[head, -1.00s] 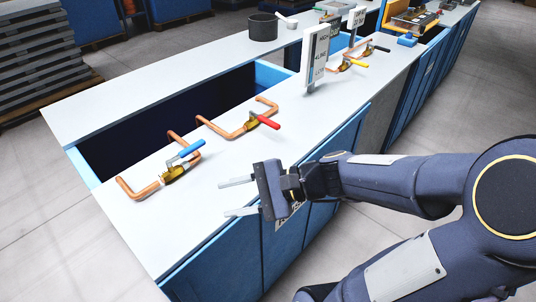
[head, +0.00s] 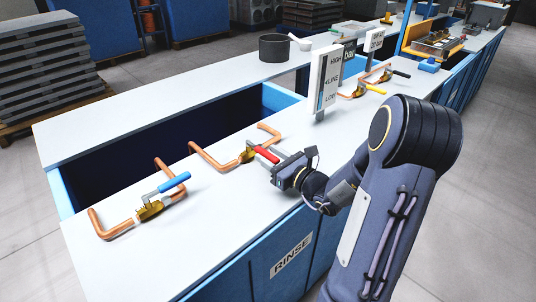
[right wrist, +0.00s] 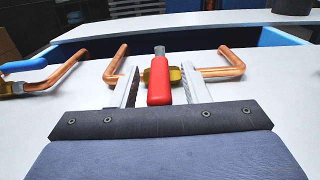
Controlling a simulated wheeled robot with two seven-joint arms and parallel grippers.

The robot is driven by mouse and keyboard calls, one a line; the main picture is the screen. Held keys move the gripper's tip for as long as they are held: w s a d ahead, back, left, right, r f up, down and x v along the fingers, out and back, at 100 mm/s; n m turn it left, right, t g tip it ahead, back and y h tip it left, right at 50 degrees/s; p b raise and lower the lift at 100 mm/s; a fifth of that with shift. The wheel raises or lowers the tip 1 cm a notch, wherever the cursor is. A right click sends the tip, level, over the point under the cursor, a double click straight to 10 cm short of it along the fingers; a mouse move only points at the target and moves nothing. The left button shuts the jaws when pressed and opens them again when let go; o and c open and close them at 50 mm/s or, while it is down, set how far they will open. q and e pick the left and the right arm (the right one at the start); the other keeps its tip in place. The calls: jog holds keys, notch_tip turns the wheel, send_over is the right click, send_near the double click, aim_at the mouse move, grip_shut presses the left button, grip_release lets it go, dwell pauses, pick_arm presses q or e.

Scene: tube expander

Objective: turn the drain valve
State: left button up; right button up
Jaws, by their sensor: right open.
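A red-handled valve with a brass body sits on bent copper pipe on the counter; its red handle (head: 267,154) points toward me. It also shows in the right wrist view as a red handle (right wrist: 159,82) with the brass body (right wrist: 176,75) behind it. My right gripper (head: 272,157) is open, with one finger on each side of the red handle and gaps visible on both sides. A blue-handled valve (head: 174,183) stands to the left on its own copper pipe. No label reading drain is legible. My left gripper is not in view.
A sunken blue-walled basin (head: 285,99) lies behind the valves. An upright level sign (head: 325,80) stands right of the red valve. Beyond it are a yellow-handled valve (head: 375,88) and a black-handled one (head: 400,74). A dark round pot (head: 274,47) stands at the back.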

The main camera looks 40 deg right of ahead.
jog(key=shift+w, duration=0.5)
jog(key=shift+c, duration=0.3)
jog(key=shift+a, duration=0.1)
grip_shut()
